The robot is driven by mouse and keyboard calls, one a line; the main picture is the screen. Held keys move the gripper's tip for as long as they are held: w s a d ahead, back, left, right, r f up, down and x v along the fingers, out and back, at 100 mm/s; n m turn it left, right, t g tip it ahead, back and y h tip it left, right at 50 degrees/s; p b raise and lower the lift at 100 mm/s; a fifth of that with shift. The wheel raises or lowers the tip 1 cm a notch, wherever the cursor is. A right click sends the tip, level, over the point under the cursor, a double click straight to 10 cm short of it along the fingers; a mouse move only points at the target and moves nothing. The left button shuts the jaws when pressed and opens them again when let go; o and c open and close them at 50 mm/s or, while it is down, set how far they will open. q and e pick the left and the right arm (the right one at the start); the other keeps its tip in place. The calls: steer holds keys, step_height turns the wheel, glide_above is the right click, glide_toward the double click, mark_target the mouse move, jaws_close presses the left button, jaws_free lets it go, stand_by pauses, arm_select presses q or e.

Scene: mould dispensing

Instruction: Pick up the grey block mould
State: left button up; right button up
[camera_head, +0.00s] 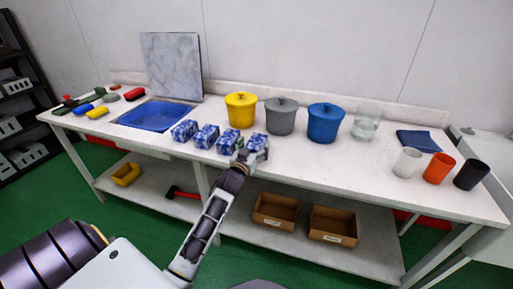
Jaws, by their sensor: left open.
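No block on the table is plainly the grey block mould. A small grey-green piece (110,98) lies at the far left end of the table, among coloured pieces. Several blue-and-white patterned blocks (207,136) stand in a row along the front edge, the rightmost one (258,141) beside my left gripper. My left gripper (247,154) is open at the front edge, just in front of that block and partly covering it; I cannot tell whether they touch. My right gripper is not in view.
A yellow pot (240,110), a grey pot (281,117) and a blue pot (325,123) stand behind. A blue tray (155,115) is at left. White, orange (439,167) and black cups stand at right. The white tabletop (340,165) is clear at front right.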

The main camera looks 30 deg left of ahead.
arm_select(q)
steer(key=shift+x, duration=0.9)
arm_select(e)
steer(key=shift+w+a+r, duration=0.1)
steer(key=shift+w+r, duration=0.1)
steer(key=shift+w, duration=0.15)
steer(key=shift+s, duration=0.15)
arm_select(q)
steer(key=shift+c, duration=0.6)
steer(key=c, duration=1.4)
steer(key=shift+r, duration=0.1)
steer(key=shift+c, duration=0.8)
